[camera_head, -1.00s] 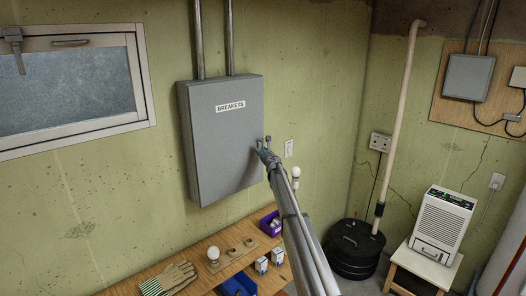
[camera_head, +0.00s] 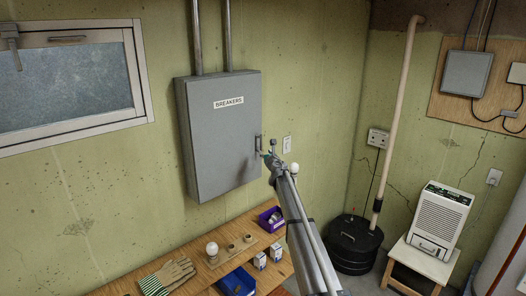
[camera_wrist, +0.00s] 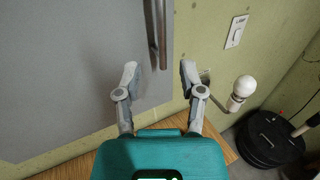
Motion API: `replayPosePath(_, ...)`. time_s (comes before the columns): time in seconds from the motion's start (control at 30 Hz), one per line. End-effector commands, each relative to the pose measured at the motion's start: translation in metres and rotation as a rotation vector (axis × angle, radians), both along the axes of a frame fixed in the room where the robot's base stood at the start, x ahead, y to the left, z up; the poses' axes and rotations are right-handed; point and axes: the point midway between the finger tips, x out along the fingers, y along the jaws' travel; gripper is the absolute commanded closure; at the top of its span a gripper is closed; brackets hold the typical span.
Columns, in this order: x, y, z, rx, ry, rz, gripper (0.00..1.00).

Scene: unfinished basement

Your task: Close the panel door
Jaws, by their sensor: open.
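The grey panel door (camera_head: 220,140), labelled BREAKERS, is on the wall box in the head view. It looks flat against the box, with no gap visible along its edges. Its upright metal handle (camera_head: 258,143) is at the right edge; the handle also shows in the wrist view (camera_wrist: 155,32). My gripper (camera_head: 270,155) is just right of the handle in the head view. In the wrist view my gripper (camera_wrist: 159,73) has its fingers apart, with the handle's lower end in line with the gap between them. Nothing is held. I cannot tell whether a finger touches the door.
A wooden bench (camera_head: 190,262) below holds gloves (camera_head: 167,278), a purple bin (camera_head: 271,219) and small parts. A white bulb (camera_wrist: 245,86) is close right of my gripper, near a wall switch (camera_wrist: 236,31). A black drum (camera_head: 355,245) stands on the floor at right.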

Motion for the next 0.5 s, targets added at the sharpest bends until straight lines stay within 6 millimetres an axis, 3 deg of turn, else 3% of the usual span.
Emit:
replayPosePath(0.2, -0.022, -0.005, 0.000, 0.000, 0.000, 0.001, 0.49)
replayPosePath(0.5, -0.025, -0.007, 0.000, 0.000, 0.000, 0.001, 0.49)
